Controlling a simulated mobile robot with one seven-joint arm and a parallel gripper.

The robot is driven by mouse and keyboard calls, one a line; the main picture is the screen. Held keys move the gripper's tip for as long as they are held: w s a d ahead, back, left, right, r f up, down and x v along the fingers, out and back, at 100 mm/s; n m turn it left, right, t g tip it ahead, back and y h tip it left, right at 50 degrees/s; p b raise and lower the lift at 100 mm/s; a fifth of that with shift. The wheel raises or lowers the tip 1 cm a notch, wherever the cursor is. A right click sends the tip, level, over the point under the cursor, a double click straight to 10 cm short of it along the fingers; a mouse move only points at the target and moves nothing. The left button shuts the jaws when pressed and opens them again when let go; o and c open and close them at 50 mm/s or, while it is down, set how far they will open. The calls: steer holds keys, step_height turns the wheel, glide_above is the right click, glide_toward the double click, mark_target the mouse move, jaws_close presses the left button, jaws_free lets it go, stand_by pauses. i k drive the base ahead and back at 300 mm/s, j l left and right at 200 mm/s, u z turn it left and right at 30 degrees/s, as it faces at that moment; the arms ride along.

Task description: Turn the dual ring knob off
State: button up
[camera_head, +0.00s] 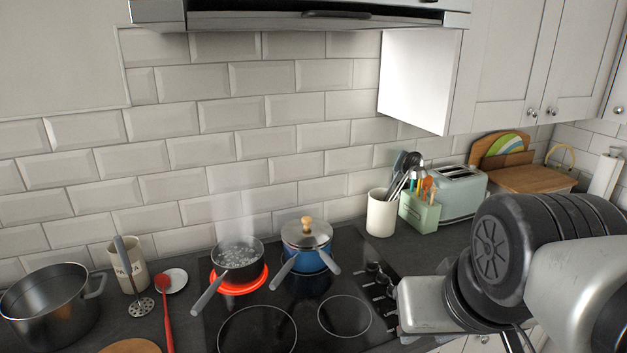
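Several dark control knobs (379,279) run in a row along the right side of the black glass hob (300,296). I cannot tell which of them is the dual ring knob, and their settings are too small to read. My gripper (396,308) is at the right edge of the hob, beside the nearer knobs. Its fingers are mostly hidden behind its grey body, so I cannot see how they stand or whether they touch a knob. The back left burner (240,287) glows red under a small dark pot (238,263) of bubbling, steaming water.
The front burners are bare. A utensil crock (381,214), a green holder (419,213) and a toaster (457,194) stand behind my arm. A large pot (50,309) is at far left.

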mark_target(371, 266)
steer(key=i+l+u, duration=0.15)
steer(key=l+u, duration=0.2)
steer(key=l, duration=0.4)
steer(key=l+u, duration=0.4)
steer(key=l, duration=0.35)
steer(key=l+u, duration=0.35)
steer(key=l, duration=0.4)
